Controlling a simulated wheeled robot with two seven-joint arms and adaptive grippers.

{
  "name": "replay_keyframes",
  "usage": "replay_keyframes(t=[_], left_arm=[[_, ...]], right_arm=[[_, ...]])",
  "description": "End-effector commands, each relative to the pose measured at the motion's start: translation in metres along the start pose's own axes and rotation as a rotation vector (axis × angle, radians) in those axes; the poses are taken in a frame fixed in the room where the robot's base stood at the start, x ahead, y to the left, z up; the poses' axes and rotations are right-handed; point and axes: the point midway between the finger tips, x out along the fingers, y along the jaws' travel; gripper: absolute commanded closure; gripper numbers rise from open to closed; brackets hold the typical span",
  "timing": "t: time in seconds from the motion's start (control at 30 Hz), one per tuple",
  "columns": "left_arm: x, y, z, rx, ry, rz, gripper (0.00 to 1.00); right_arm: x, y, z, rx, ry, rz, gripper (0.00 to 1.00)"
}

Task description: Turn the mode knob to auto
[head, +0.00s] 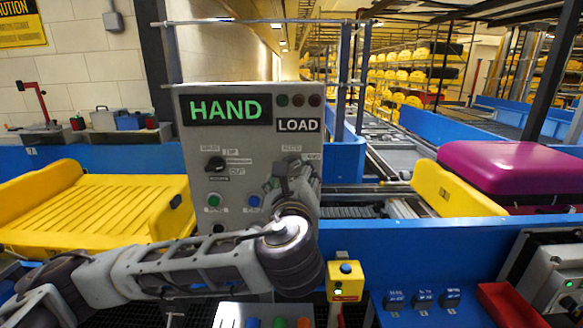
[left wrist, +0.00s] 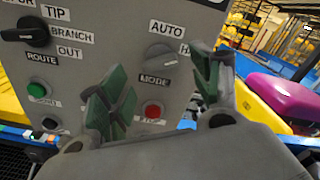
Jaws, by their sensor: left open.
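The mode knob (left wrist: 160,57) is a grey knob on the grey control panel (head: 190,150), with AUTO printed above it, a partly hidden label starting with H to its right and MODE below. Its pointer seems to face the H label, though it is small. The panel's display (head: 226,108) reads HAND in green. My left gripper (left wrist: 161,64) is open, its green-padded fingers on either side of the knob in the left wrist view; I cannot tell whether they touch it. In the head view my left gripper (head: 292,178) covers the knob's area. My right gripper is not in view.
A black route knob (head: 214,164) sits left on the panel, above a green button (head: 214,200) and a blue button (head: 253,201). A red button (left wrist: 153,111) lies below the mode knob. Yellow trays and a purple case (head: 510,166) flank the panel.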

Motion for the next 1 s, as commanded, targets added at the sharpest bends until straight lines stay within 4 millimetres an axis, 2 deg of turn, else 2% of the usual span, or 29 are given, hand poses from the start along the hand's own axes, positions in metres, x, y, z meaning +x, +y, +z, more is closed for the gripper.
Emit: replay_keyframes(t=[0.1, 0.33, 0.77, 1.0], left_arm=[[0.016, 0.000, 0.002, 0.000, -0.001, 0.002, 0.36], [0.035, 0.000, 0.001, 0.000, -0.001, 0.001, 0.36], [0.040, 0.000, 0.000, 0.000, -0.001, 0.000, 0.36], [0.040, 0.000, 0.000, 0.000, 0.000, 0.000, 0.65]], right_arm=[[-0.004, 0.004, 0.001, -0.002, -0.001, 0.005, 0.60], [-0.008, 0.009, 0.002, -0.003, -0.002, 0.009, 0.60], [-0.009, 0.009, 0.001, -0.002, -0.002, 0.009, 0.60], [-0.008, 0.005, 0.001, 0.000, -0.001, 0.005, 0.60]])
